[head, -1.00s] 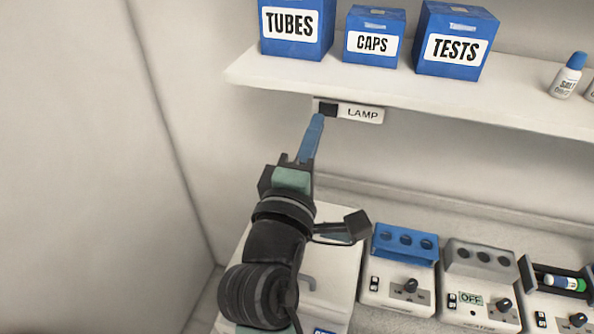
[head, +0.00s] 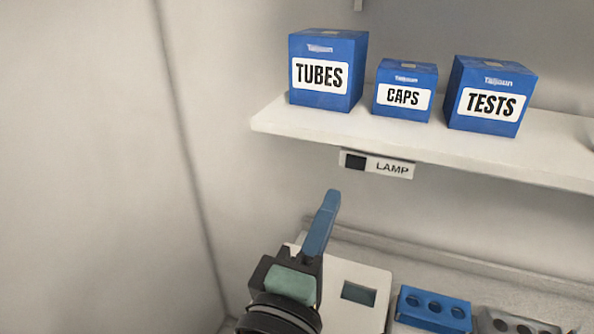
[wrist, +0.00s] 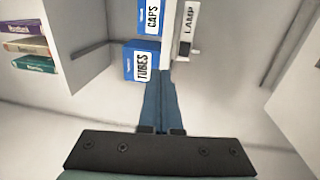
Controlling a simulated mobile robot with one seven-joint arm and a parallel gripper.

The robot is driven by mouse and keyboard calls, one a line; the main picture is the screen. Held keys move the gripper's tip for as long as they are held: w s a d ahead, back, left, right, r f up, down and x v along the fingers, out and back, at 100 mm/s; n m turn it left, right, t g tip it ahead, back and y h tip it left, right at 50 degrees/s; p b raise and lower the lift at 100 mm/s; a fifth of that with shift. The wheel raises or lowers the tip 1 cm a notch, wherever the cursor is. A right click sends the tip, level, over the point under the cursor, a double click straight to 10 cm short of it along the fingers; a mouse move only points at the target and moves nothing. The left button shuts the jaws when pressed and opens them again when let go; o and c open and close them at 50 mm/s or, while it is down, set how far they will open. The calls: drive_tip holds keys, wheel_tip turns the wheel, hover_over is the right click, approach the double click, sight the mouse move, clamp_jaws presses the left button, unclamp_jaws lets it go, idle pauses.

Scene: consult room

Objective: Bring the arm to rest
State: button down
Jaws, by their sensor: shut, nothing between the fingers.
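My gripper (head: 330,200) has blue fingers that are shut with nothing between them. In the head view it points up and away, below the lamp switch (head: 356,162) and apart from it. The switch is a dark square on a white plate marked LAMP, under the front edge of the shelf. In the wrist view my gripper (wrist: 161,75) points toward the shelf, and the LAMP plate (wrist: 188,25) shows at the top.
A white shelf (head: 280,117) bears blue boxes marked TUBES (head: 326,95), CAPS (head: 402,107) and TESTS (head: 488,113). Several books (wrist: 30,47) show in the wrist view.

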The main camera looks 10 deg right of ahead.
drive_tip(key=s+a+r+m+t+y, duration=0.1)
drive_tip(key=a+r+m+t+y, duration=0.2)
drive_tip(key=r, duration=0.5)
drive_tip(key=s+a+r+m+t+y+b, duration=0.1)
drive_tip(key=a+r+m+t+y, duration=0.3)
drive_tip(key=r, duration=0.4)
drive_tip(key=s+a+r+m+t+y+b, duration=0.1)
drive_tip(key=s+a+r+m+t+y, duration=0.2)
drive_tip(key=r, duration=0.6)
drive_tip(key=shift+a+m+t+y, duration=0.4)
drive_tip(key=shift+m+t+y, duration=0.1)
drive_tip(key=shift+m+t, duration=0.1)
